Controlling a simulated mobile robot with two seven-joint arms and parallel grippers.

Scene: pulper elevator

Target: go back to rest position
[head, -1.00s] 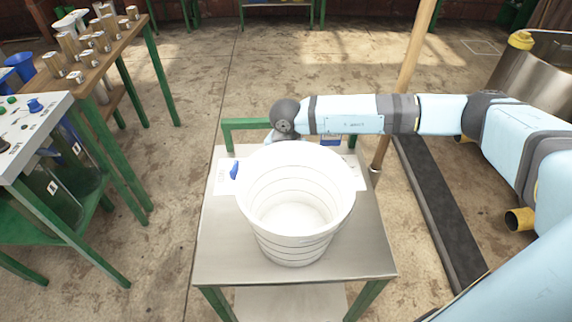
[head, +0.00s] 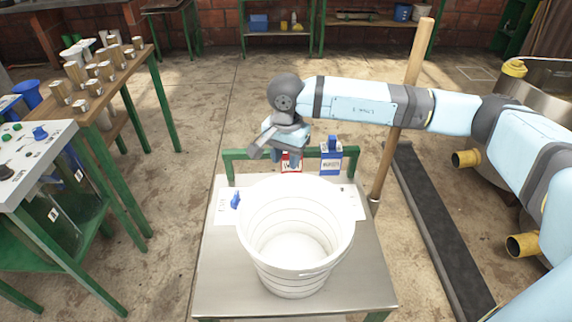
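My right arm comes in from the right, and my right gripper (head: 274,153) hangs behind and above the white bucket (head: 295,245). Its fingers look spread, with nothing seen between them. The gripper is apart from the bucket, which stands upright and empty on a metal-topped table (head: 222,285). My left gripper is not in view.
A blue-and-white box (head: 331,160) and a partly hidden red-and-white box (head: 291,163) are at the table's back, by its green rail. A wooden pole (head: 402,120) stands behind my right arm. Metal cups crowd a bench (head: 118,60) at left. Open floor lies between.

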